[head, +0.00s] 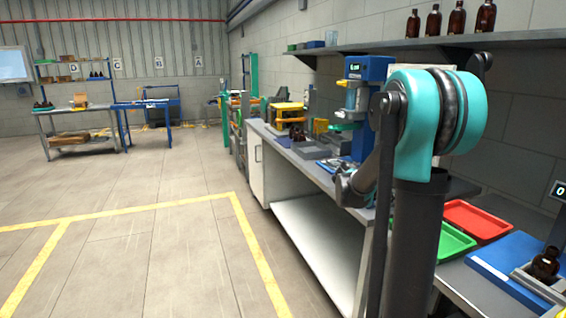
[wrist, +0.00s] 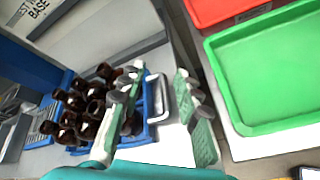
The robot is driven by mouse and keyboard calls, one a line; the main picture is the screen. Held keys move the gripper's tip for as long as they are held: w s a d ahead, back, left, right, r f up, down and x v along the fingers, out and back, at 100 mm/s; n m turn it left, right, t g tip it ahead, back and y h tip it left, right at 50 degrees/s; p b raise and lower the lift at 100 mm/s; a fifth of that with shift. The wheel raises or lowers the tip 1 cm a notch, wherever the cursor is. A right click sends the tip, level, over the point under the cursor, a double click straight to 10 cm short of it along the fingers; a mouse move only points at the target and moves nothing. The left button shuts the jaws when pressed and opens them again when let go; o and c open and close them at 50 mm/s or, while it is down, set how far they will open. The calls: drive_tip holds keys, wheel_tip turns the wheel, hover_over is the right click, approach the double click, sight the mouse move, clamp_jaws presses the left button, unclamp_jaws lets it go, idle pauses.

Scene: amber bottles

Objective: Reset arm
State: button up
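My gripper (wrist: 164,112) shows in the wrist view with its two green-and-grey fingers spread apart and nothing between them. A group of amber bottles (wrist: 84,106) lies beyond and left of the fingers, in a blue crate (wrist: 158,128) that the left finger partly covers. In the head view my arm stands in front of the bench, with its large teal joint high up. I cannot make out the gripper in the head view.
A green tray (head: 455,243) and a red tray (head: 478,220) lie right of my arm; they also fill the right of the wrist view. An amber bottle (head: 545,264) stands at far right. Several bottles (head: 457,18) line the wall shelf (head: 400,45). The floor at left is clear.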

drive_tip(key=s+a+f+m+y, duration=0.6)
drive_tip(key=s+a+m, duration=0.25)
drive_tip(key=a, duration=0.25)
drive_tip(key=s+a+f+m+y, duration=0.6)
drive_tip(key=s+a+m, duration=0.1)
drive_tip(key=s+a, duration=0.35)
drive_tip(key=s+f+g, duration=0.2)
drive_tip(key=s+f, duration=0.4)
drive_tip(key=s, duration=0.5)
drive_tip(key=shift+s+f+h, duration=0.2)
drive_tip(key=shift+s+h, duration=0.05)
drive_tip(key=shift+h, duration=0.05)
idle(0.6)
